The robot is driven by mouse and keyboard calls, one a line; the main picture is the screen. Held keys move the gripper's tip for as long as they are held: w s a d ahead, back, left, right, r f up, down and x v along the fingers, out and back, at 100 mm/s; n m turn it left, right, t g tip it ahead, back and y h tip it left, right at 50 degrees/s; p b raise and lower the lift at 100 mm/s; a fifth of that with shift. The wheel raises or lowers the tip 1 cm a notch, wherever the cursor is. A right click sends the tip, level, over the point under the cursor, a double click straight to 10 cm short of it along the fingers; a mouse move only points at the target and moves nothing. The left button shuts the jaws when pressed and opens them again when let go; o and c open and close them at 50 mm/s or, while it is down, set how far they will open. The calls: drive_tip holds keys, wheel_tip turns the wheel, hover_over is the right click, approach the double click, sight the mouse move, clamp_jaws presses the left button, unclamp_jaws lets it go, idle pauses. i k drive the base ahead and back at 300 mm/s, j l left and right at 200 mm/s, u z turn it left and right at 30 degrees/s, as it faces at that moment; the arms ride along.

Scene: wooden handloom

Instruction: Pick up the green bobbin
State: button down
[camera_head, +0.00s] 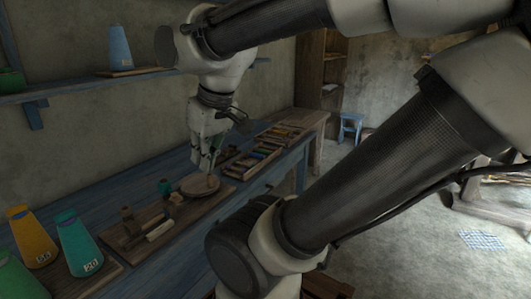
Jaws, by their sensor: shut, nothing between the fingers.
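A small dark green bobbin (165,187) stands on a wooden board on the blue bench, left of a round wooden disc (200,185). My gripper (204,168) points down above the disc, to the right of and higher than this bobbin, and apart from it. Its fingers look closed and empty, though they are small and dark in this view. A thin greenish shape (215,146) shows beside the fingers; I cannot tell what it is.
Yellow (33,238) and teal (78,242) numbered cones stand at the front left, with a green one at the edge. A tray of coloured bobbins (255,158) lies right of my gripper. A shelf (60,90) with a blue cone (120,47) hangs above.

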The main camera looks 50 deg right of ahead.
sight(267, 153)
drive_tip(key=l+z, duration=0.1)
drive_tip(key=z, duration=1.35)
drive_tip(key=i+l+u, duration=0.3)
drive_tip(key=i+l, duration=0.15)
drive_tip(key=i+l+u, duration=0.15)
drive_tip(key=l, duration=0.3)
drive_tip(key=i+l+u, duration=0.3)
drive_tip(key=i+l, duration=0.15)
drive_tip(key=l, duration=0.25)
drive_tip(key=i+l+u, duration=0.15)
drive_tip(key=l, duration=0.25)
drive_tip(key=i+l+u, duration=0.15)
drive_tip(key=l, duration=0.25)
